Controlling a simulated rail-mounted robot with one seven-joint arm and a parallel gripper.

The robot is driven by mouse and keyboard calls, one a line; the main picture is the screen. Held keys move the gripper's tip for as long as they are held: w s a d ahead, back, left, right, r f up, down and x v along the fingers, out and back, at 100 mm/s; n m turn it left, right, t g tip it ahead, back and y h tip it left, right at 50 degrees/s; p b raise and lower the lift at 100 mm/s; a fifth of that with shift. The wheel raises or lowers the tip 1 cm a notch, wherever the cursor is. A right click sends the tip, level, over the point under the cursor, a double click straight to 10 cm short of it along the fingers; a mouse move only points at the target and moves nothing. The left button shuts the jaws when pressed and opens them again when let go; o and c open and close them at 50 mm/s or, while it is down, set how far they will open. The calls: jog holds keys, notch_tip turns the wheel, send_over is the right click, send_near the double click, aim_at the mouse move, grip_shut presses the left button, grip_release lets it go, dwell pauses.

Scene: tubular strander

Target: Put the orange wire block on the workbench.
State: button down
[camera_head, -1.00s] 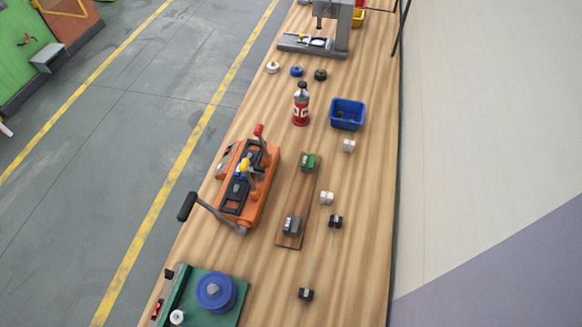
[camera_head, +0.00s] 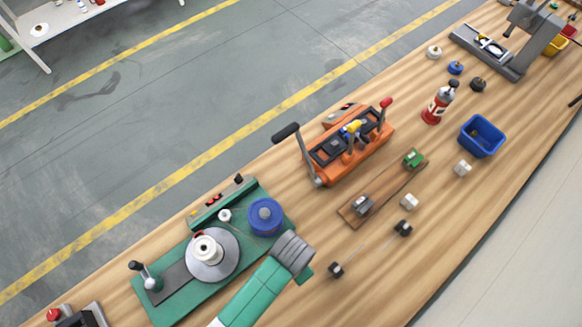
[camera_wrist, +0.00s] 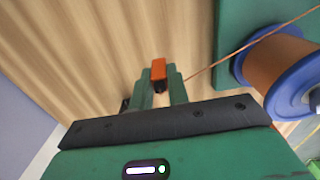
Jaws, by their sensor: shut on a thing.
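The orange wire block (camera_wrist: 158,70) is a small orange piece between my two green fingertips in the wrist view. My gripper (camera_wrist: 160,80) is shut on it. A thin copper wire runs from near the block to the copper-wound spool with blue flanges (camera_wrist: 278,70) on the right. The wooden workbench (camera_head: 450,220) runs diagonally across the head view and lies beneath the block. I cannot tell how far the block is above it. In the head view my green and grey arm reaches over the bench beside the green winding fixture (camera_head: 175,298); the block is hidden there.
The fixture carries a blue spool (camera_head: 265,216) and a white spool on a grey disc (camera_head: 210,256). An orange machine (camera_head: 345,150), a wooden strip with small blocks (camera_head: 380,193), two dark pieces joined by a thin line, and a blue bin (camera_head: 481,136) stand farther right.

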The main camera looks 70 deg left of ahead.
jog(key=shift+w+a+f, duration=0.1)
jog(key=shift+w+a, duration=0.05)
jog(key=shift+w, duration=0.15)
jog(key=shift+w+a+f, duration=0.1)
jog(key=shift+w+f, duration=0.1)
jog(key=shift+f, duration=0.7)
jog(key=shift+w+a+f, duration=0.1)
jog(key=shift+w+f, duration=0.05)
jog(key=shift+f, duration=0.7)
jog(key=shift+f, duration=0.1)
jog(key=c, duration=1.3)
grip_release()
jog(key=shift+c, duration=0.2)
notch_tip(320, 180, up, 12)
jog(key=p, duration=0.1)
